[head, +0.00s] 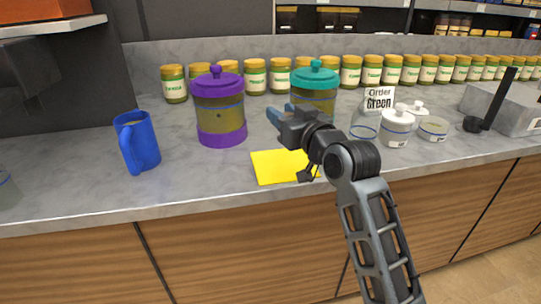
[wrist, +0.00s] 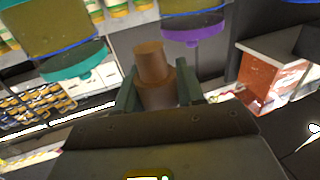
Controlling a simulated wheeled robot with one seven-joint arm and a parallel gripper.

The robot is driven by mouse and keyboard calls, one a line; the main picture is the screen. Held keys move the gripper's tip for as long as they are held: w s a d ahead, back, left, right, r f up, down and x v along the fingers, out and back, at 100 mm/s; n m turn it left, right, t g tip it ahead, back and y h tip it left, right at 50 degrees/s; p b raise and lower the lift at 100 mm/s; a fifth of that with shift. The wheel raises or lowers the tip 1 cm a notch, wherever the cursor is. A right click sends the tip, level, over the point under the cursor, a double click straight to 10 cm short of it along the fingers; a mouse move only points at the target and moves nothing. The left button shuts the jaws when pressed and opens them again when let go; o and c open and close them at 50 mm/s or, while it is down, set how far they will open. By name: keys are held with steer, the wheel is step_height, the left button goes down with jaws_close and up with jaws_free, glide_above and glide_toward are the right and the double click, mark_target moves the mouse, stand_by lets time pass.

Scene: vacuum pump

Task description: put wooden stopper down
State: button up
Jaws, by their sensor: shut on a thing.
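My gripper (head: 276,117) is above the counter, between the purple-lidded jar and the teal-lidded jar, behind and above a yellow square (head: 270,167). In the wrist view my gripper (wrist: 156,88) is shut on the brown wooden stopper (wrist: 152,66). The stopper's narrower end points away from the gripper. I cannot make out the stopper in the head view.
A purple-lidded jar (head: 221,113) stands left of my gripper and a teal-lidded jar (head: 315,81) behind it. A blue mug (head: 139,145) is farther left. An order sign (head: 379,100) and small white-lidded containers (head: 397,128) stand right. Front counter left of the yellow square is clear.

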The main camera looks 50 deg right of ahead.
steer(key=f, duration=0.6)
steer(key=f+b, duration=0.1)
steer(key=f, duration=0.2)
steer(key=shift+w+d+f, duration=0.25)
steer(key=shift+d+f, duration=0.05)
steer(key=shift+f, duration=0.1)
steer(key=o, duration=1)
